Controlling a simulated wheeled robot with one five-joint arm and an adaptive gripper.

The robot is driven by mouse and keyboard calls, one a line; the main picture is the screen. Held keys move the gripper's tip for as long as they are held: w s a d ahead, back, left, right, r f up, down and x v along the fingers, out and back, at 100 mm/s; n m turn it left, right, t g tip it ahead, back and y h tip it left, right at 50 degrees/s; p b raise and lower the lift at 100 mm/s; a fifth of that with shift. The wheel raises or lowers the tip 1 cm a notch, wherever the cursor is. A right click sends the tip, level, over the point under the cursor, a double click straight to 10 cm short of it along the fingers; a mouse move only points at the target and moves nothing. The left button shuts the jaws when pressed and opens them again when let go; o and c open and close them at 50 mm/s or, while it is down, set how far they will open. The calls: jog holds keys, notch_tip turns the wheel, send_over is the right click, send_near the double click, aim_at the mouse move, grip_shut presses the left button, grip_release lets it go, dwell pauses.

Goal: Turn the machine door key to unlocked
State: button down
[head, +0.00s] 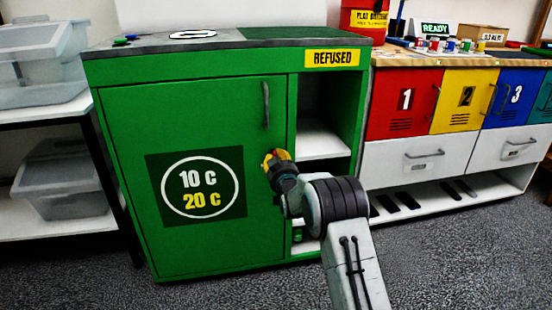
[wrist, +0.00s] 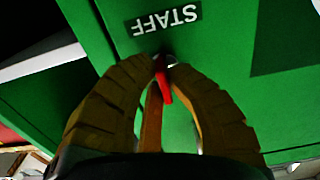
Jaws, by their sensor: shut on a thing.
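The machine is a green cabinet with a closed door (head: 130,125) that carries a "10 C 20 C" sign. In the head view my gripper (head: 273,158) is at the right edge of the door, below the door handle, and hides the key. In the wrist view a red key (wrist: 164,85) sits between the fingertips of my gripper (wrist: 163,62), just below an upside-down STAFF label (wrist: 166,20). The two yellow-brown fingers are closed together on the key. The key's exact angle and the lock behind it are mostly hidden.
A vertical handle (head: 266,105) is above my gripper on the door. Open shelves (head: 322,140) under a REFUSED sign (head: 332,58) lie to the right. Numbered lockers (head: 405,102) stand further right, and a rack with grey bins (head: 40,65) stands left. The floor in front is clear.

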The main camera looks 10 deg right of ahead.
jog(key=c, duration=1.2)
grip_release()
jog(key=shift+s+a, duration=0.1)
jog(key=shift+s, duration=5.9)
jog(key=shift+r, duration=0.1)
jog(key=s+r+g+p, duration=0.3)
jog(key=s+r+p, duration=0.3)
jog(key=r+p, duration=0.45)
jog(key=s+r+g+p, duration=0.3)
jog(key=s+r+p, duration=0.4)
jog(key=r+p, duration=0.4)
jog(key=s+r+g+p, duration=0.3)
jog(key=s+r+p, duration=0.3)
jog(key=s, duration=0.3)
jog(key=s+r+g+p, duration=0.2)
jog(key=s+r+p, duration=0.5)
jog(key=s, duration=0.3)
jog(key=s+r+g+p, duration=0.3)
jog(key=s+r+p, duration=0.3)
jog(key=s, duration=0.4)
jog(key=shift+s+a+r+g+p, duration=0.1)
jog(key=shift+s+r+g+p, duration=0.15)
jog(key=shift+p, duration=0.65)
